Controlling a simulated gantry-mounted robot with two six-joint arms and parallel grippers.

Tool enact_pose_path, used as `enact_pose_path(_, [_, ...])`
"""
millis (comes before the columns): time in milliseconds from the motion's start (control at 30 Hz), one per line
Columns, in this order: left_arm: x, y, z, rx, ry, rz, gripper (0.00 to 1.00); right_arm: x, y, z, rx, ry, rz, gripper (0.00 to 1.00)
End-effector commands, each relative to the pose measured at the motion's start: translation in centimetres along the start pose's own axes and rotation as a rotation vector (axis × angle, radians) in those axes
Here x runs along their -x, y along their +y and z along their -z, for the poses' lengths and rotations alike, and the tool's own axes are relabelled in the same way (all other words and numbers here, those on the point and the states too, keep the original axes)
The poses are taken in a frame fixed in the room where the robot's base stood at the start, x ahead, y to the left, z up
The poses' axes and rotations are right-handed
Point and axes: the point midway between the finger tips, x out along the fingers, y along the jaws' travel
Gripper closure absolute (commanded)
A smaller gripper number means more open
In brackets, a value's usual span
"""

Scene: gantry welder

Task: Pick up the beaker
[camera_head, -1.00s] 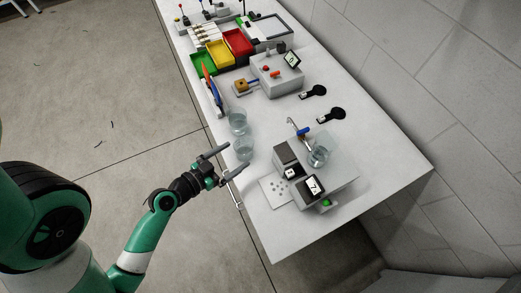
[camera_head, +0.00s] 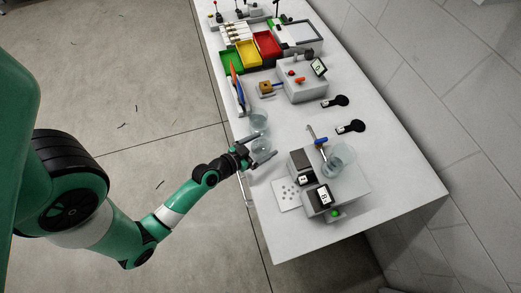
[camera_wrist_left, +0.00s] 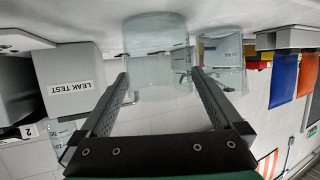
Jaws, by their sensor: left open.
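A clear glass beaker (camera_head: 262,148) stands near the left edge of the white table. My left gripper (camera_head: 264,146) is open, with its fingers reaching to either side of this beaker. In the left wrist view, which looks upside down, the beaker (camera_wrist_left: 157,62) sits between the two finger tips, and I see no clear sign of a grip. A second clear beaker (camera_head: 258,119) stands just beyond it; it shows to the right in the left wrist view (camera_wrist_left: 221,62). A third glass beaker (camera_head: 341,158) is at the grey device. My right gripper is not in view.
A grey device with labelled boxes (camera_head: 319,200) stands right of the gripper. Beyond are a second grey box with a screen (camera_head: 303,88) and green, yellow and red bins (camera_head: 266,45). Two black flat tools (camera_head: 350,127) lie near the wall side. The near right tabletop is clear.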

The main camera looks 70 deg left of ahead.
Motion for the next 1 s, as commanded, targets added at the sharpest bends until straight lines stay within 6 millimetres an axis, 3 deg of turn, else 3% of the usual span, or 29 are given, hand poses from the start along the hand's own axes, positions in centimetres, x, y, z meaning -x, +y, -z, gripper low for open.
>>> enact_pose_path(133, [-2.1,0.0,0.0,-0.001,0.001,0.000,0.00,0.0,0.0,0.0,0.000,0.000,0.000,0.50])
enact_pose_path(367, [-2.3,0.0,0.0,-0.001,0.000,0.000,0.00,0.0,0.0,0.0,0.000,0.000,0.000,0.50])
enact_pose_path(800, [-2.2,0.0,0.0,-0.001,0.000,0.000,0.76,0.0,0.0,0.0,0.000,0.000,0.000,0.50])
enact_pose_path(1000, [-2.2,0.0,0.0,-0.001,0.000,0.000,0.76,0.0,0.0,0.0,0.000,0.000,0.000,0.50])
